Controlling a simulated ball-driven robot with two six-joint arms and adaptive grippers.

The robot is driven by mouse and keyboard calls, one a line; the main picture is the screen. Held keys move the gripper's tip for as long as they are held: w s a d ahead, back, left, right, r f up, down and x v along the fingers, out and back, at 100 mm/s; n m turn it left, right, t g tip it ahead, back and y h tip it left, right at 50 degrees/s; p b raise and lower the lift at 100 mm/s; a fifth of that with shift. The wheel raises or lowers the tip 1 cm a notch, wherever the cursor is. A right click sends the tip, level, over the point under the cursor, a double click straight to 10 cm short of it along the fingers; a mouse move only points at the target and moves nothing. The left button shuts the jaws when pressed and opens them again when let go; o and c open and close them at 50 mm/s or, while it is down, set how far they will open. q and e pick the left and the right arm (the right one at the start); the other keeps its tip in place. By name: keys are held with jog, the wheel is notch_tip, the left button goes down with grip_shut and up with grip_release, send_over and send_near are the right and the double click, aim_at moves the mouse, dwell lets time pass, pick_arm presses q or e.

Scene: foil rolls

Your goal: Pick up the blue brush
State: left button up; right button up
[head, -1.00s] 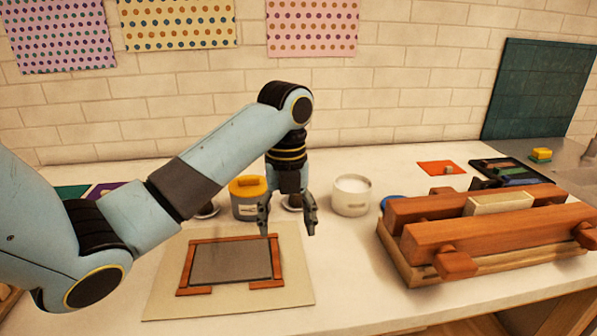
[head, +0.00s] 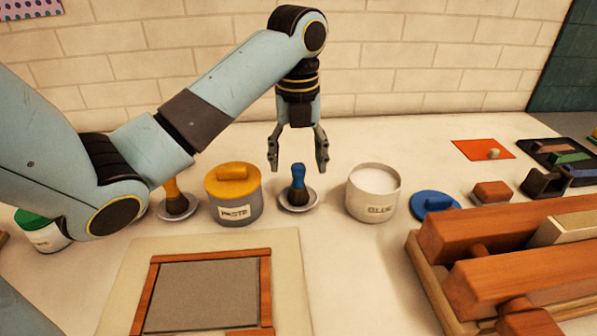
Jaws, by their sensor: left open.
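The blue brush (head: 298,180) stands upright, its blue handle up and its dark bristles down, on a small metal saucer (head: 314,201) between the paste jar and the glue pot. My left gripper (head: 298,167) is open and points down, with its two fingers to either side of the brush handle in the picture. The fingertips appear about level with the handle's top. I cannot tell how far apart in depth they are. Nothing is held. My right gripper is not in view.
A paste jar (head: 235,205) with a yellow lid stands left of the brush, and an open white glue pot (head: 372,208) stands right. A yellow-handled brush (head: 175,197) is farther left. A wooden-framed panel (head: 205,292) lies in front. A wooden press (head: 520,245) fills the right.

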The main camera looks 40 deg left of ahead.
aim_at(298, 186)
pick_arm(q)
jog(key=shift+w+f+b, duration=0.1)
jog(key=shift+f+b, duration=0.2)
jog(key=shift+f, duration=0.55)
jog(key=shift+f+b, duration=0.3)
notch_tip(298, 186, down, 4)
jog(key=shift+r+b, duration=0.25)
jog(key=shift+b, duration=0.8)
jog(key=shift+f, duration=0.5)
jog(key=shift+c, duration=0.3)
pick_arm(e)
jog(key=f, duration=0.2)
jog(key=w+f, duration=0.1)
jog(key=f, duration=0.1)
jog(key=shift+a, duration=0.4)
pick_arm(q)
jog(key=shift+c, duration=1.1)
jog(key=c, duration=1)
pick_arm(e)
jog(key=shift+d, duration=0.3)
